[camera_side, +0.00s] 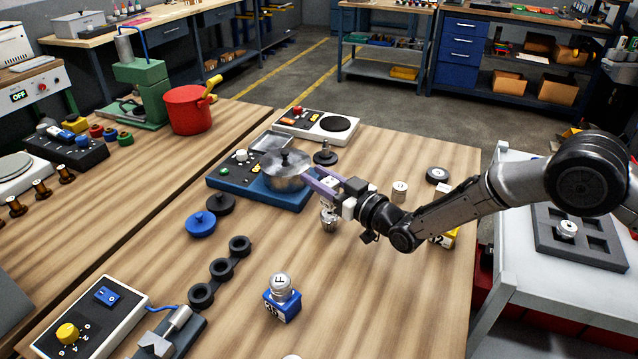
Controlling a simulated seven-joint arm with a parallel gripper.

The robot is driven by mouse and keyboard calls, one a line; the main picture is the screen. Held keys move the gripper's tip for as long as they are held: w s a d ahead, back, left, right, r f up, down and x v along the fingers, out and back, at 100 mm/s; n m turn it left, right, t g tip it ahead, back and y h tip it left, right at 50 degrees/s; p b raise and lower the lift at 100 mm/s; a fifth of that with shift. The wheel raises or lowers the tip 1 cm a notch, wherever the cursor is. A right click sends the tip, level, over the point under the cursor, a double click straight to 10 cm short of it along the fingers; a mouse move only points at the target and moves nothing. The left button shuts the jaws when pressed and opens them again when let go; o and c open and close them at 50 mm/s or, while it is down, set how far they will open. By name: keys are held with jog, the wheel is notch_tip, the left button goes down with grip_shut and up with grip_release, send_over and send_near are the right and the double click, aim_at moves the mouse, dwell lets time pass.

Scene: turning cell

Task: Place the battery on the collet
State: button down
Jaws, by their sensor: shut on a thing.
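My gripper (323,181) has purple fingers and reaches left over the middle of the table, near the silver lidded pot. It is shut on a small pale, marked piece (327,183), which I take to be the battery; the fingers hide part of it. A shiny metal piece (328,217) shows just below the fingers. It may be the collet or the lower part of what I hold; I cannot tell which, or whether the two touch.
The silver pot (287,180) on a blue base stands close left of my gripper. A blue block (283,306) with a silver F-marked top stands in front.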

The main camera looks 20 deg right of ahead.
jog(key=shift+f, duration=0.75)
jog(key=shift+f, duration=0.15)
jog(key=c, duration=0.5)
grip_release()
jog(key=v, duration=1.2)
